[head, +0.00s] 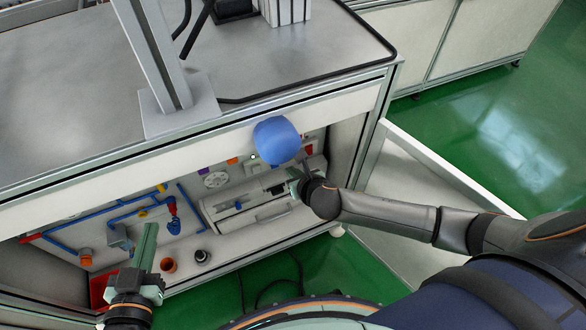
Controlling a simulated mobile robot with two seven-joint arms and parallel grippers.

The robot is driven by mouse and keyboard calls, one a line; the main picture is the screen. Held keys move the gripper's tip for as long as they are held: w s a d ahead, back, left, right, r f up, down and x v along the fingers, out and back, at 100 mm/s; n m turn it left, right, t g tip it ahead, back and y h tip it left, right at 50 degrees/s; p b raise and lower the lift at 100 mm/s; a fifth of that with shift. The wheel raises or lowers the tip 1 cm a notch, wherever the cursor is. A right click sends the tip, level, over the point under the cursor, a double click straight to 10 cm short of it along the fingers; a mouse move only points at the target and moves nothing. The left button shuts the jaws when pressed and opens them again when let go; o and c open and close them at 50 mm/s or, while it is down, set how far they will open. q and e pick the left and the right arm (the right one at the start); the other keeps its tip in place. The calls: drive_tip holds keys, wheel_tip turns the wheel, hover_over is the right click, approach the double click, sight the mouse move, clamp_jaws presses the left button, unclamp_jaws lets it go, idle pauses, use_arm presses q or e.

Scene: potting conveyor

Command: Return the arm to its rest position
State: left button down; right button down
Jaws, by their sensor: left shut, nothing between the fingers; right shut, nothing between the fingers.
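My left gripper (149,232) is at the lower left of the head view, in front of the open lower bay of the workbench. Its pale green fingers point up in the picture and are shut, with nothing visible between them. My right arm (387,212) reaches in from the right edge, across the front of the bay. My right gripper (292,174) is at its end, below and slightly right of a blue rounded object (277,139). It is shut and shows no held thing. The wrist partly hides its fingers.
The workbench (285,62) has a grey top with a metal post (155,50). Green floor (495,120) is clear beyond.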

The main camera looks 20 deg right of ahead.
use_arm(q)
drive_tip(key=shift+s+f+g, duration=0.25)
drive_tip(key=shift+f+g, duration=0.05)
drive_tip(key=shift+f, duration=0.45)
